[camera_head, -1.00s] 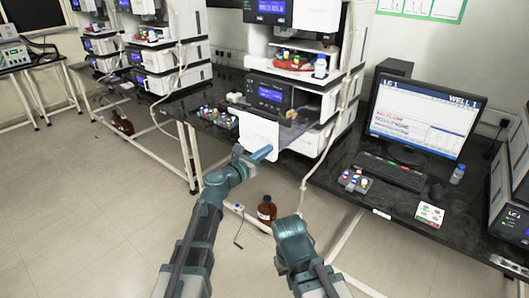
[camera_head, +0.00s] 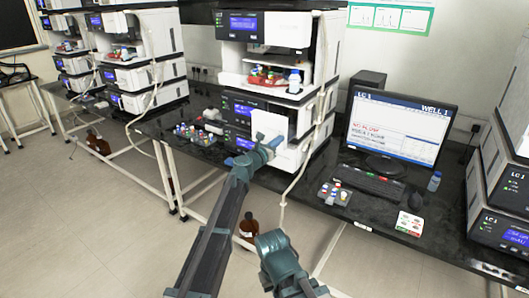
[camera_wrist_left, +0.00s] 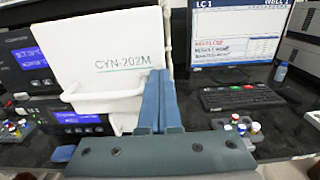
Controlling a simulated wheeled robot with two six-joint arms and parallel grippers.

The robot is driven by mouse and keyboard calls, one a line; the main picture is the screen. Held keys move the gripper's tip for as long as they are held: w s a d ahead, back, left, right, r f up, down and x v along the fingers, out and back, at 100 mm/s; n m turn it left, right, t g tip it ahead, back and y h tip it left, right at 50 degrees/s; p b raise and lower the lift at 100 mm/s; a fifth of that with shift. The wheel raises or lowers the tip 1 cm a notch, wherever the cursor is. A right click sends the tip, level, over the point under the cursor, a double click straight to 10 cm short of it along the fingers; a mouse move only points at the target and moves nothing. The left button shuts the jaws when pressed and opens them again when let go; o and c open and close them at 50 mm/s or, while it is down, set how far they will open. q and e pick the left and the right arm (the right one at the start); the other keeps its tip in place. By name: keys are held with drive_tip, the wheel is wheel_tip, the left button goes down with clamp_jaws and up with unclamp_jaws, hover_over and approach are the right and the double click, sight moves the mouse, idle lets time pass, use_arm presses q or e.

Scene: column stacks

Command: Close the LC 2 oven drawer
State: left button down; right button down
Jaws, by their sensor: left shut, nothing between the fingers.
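The oven drawer's white front panel (camera_head: 268,124) is on the middle stack in the head view. In the left wrist view the panel (camera_wrist_left: 105,45) fills the upper left, with the print CYN-202M and a white loop handle (camera_wrist_left: 100,100). My left gripper (camera_head: 274,144) is shut and empty at the panel's lower right. In the left wrist view its blue fingers (camera_wrist_left: 158,78) overlap the panel's right edge; I cannot tell whether they touch it. The panel appears close to the stack; any remaining gap is hidden. My right arm shows at the bottom, but its gripper is not visible.
A vial rack (camera_head: 194,133) stands on the black bench left of the drawer. A monitor (camera_head: 397,128), a keyboard (camera_head: 368,182) and another vial rack (camera_head: 334,194) are to the right. A brown bottle (camera_head: 249,224) stands on the floor below.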

use_arm(q)
drive_tip(key=x, duration=1)
drive_tip(key=shift+w, duration=0.25)
drive_tip(key=shift+d+r, duration=0.1)
